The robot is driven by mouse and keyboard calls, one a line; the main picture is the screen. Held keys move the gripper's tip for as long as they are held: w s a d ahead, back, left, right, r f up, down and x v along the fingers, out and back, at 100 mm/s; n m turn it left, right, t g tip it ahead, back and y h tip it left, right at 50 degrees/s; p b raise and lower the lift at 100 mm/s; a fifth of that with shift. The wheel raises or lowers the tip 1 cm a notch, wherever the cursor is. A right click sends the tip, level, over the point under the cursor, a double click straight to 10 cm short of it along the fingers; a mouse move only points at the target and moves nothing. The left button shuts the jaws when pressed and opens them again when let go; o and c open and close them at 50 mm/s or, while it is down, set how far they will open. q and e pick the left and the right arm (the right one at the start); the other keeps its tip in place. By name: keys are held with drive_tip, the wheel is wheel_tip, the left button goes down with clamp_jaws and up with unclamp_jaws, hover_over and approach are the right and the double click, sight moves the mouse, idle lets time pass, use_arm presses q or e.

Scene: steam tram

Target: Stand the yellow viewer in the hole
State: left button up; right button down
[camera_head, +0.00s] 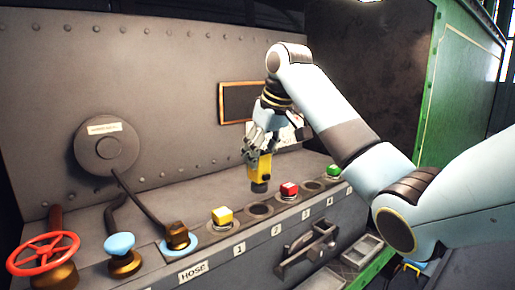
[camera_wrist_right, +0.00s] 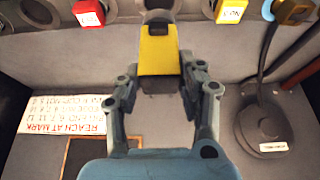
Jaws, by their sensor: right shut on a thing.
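The yellow viewer (camera_head: 259,168) is held upright with its dark end down, and it also shows in the right wrist view (camera_wrist_right: 158,55). My right gripper (camera_head: 256,151) is shut on its upper part; the fingers show on both sides in the wrist view (camera_wrist_right: 160,88). An empty dark hole (camera_head: 260,209) sits in the ledge between the yellow button (camera_head: 222,216) and the red button (camera_head: 289,191). The viewer's lower end appears above and behind this hole, apart from it. In the wrist view the viewer partly hides the hole (camera_wrist_right: 160,5). My left gripper is not in view.
Another empty hole (camera_head: 313,185) lies between the red and green buttons (camera_head: 333,171). A brass hose end (camera_head: 177,236), a blue knob (camera_head: 120,245) and a red handwheel (camera_head: 44,253) stand to the left. The ledge behind the holes is largely clear.

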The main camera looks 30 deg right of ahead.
sight(260, 177)
drive_tip(key=shift+f, duration=0.4)
drive_tip(key=shift+w+f, duration=0.1)
drive_tip(key=shift+f, duration=0.25)
drive_tip(key=shift+w+f, duration=0.1)
drive_tip(key=shift+f, duration=0.25)
wheel_tip(260, 177, down, 2)
drive_tip(key=shift+f, duration=0.5)
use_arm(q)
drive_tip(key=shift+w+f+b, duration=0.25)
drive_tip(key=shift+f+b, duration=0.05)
use_arm(e)
drive_tip(key=shift+f, duration=0.4)
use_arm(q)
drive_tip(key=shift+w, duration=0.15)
use_arm(e)
drive_tip(key=c, duration=0.7)
unclamp_jaws()
drive_tip(key=shift+o, duration=0.3)
